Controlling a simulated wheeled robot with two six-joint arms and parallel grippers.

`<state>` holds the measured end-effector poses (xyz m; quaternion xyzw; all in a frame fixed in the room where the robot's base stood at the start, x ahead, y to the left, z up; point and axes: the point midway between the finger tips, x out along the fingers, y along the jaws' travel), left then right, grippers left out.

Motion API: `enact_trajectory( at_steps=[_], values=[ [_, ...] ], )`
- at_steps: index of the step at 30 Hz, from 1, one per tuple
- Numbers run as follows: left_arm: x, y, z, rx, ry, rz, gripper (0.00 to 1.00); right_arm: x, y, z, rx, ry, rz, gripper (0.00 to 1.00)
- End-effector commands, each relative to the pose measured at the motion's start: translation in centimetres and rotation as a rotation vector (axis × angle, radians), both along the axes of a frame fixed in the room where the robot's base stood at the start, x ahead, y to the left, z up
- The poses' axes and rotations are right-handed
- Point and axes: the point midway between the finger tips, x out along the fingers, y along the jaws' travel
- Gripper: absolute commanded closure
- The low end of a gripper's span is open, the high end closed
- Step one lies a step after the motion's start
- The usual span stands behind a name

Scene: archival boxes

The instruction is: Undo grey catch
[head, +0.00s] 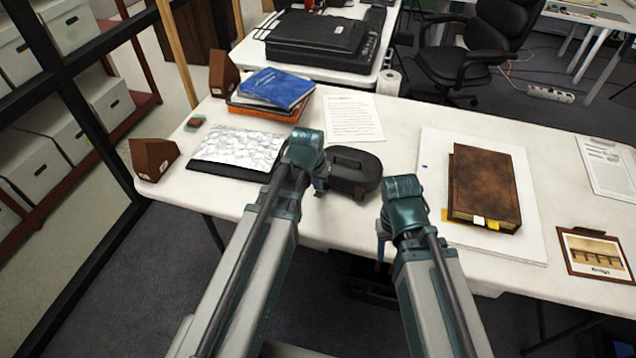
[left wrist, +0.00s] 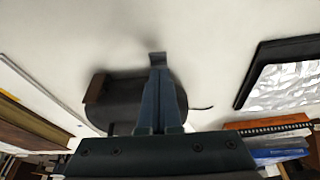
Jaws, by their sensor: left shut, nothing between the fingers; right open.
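A small dark case (head: 366,165) with a top handle (head: 353,160) stands on the white table between my arms. It also shows in the left wrist view (left wrist: 112,112), dark and blurred behind the fingers. My left gripper (head: 320,186) is at the case's left side in the head view. In the left wrist view its fingers (left wrist: 158,72) are shut and reach past the case's edge. A small grey piece (left wrist: 157,58) shows at their tips; I cannot tell whether it is the catch. My right gripper (head: 382,242) is by the table's front edge, right of the case, open and mostly hidden.
A silvery crumpled sheet (head: 238,147) lies left of the case, with blue books (head: 277,88) behind it. A printed page (head: 353,118) lies behind the case. A brown book (head: 484,187) lies on a white board (head: 430,165) to the right.

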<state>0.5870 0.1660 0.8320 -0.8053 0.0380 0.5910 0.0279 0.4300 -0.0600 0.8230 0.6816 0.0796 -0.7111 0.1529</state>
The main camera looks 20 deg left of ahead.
Motion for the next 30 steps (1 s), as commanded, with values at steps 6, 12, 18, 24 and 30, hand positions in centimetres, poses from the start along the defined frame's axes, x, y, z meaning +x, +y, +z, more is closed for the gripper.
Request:
enact_trajectory(
  at_steps=[6, 12, 18, 24, 30],
  values=[
    [-1.0, 0.1, 0.3, 0.000, 0.000, 0.000, 1.00, 0.0, 0.0, 0.3, 0.000, 0.000, 0.000, 0.50],
    [-1.4, 0.1, 0.4, 0.000, 0.001, 0.000, 1.00, 0.0, 0.0, 0.4, 0.000, 0.000, 0.000, 0.50],
    [-1.4, 0.1, 0.4, 0.000, 0.001, 0.000, 1.00, 0.0, 0.0, 0.4, 0.000, 0.000, 0.000, 0.50],
    [-1.7, 0.1, 0.9, 0.000, 0.001, 0.000, 1.00, 0.0, 0.0, 0.9, 0.000, 0.000, 0.000, 0.50],
    [-3.1, 0.1, 2.6, 0.000, 0.001, 0.000, 1.00, 0.0, 0.0, 2.6, 0.000, 0.000, 0.000, 0.50]
  ],
)
